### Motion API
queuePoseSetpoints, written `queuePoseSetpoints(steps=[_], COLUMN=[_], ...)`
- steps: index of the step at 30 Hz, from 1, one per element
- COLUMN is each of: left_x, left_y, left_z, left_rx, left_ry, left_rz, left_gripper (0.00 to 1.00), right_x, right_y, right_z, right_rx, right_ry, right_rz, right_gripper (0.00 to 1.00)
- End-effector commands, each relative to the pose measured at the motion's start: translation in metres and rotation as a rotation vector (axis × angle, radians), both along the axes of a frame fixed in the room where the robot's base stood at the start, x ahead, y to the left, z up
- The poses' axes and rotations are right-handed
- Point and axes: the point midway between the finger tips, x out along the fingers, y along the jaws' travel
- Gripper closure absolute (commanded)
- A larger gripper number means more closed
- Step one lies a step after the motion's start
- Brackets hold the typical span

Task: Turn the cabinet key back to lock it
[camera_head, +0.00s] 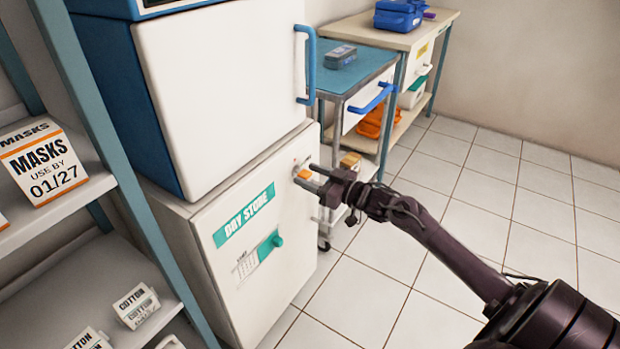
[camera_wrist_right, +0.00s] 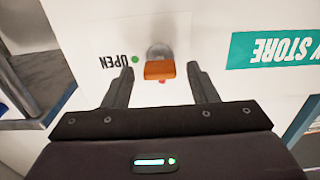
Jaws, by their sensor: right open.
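The white cabinet labelled DAY STORE (camera_head: 240,265) stands under a blue-sided unit with a white door. Its key (camera_head: 303,174) has an orange head and sits in the lock near the cabinet's upper right edge. In the right wrist view the orange key head (camera_wrist_right: 159,70) lies between my fingertips, below a grey lock plate (camera_wrist_right: 158,51). My right gripper (camera_head: 312,178) is open around the key, with a gap on each side. My left gripper is not in view.
A blue-topped trolley (camera_head: 364,72) with a grey device stands just right of the cabinet. A blue door handle (camera_head: 308,65) juts out above the lock. A shelf with MASKS boxes (camera_head: 44,165) is at the left. The tiled floor at right is clear.

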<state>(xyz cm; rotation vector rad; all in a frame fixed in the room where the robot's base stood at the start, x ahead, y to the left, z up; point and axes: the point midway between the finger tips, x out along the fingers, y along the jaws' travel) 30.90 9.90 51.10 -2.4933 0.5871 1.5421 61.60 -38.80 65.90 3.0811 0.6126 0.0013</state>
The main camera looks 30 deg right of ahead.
Motion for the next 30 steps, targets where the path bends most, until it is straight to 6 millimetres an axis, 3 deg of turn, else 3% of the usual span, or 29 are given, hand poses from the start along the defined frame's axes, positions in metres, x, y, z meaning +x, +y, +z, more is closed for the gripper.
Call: queuePoseSetpoints(steps=[10, 21, 30], left_x=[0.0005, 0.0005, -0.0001], left_y=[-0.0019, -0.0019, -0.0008], left_z=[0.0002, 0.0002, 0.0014], left_rx=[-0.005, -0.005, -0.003], left_ry=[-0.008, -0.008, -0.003], left_rz=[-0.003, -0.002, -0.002], left_gripper=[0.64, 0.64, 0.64], right_x=[0.0045, 0.0045, 0.0044], right_y=[0.0021, 0.0021, 0.0022], right_z=[-0.0006, -0.0005, 0.0001], right_rx=[-0.001, 0.0, -0.039], right_ry=[0.002, 0.001, -0.015], right_rz=[0.0, 0.0, 0.0], right_gripper=[0.47, 0.92, 0.92])
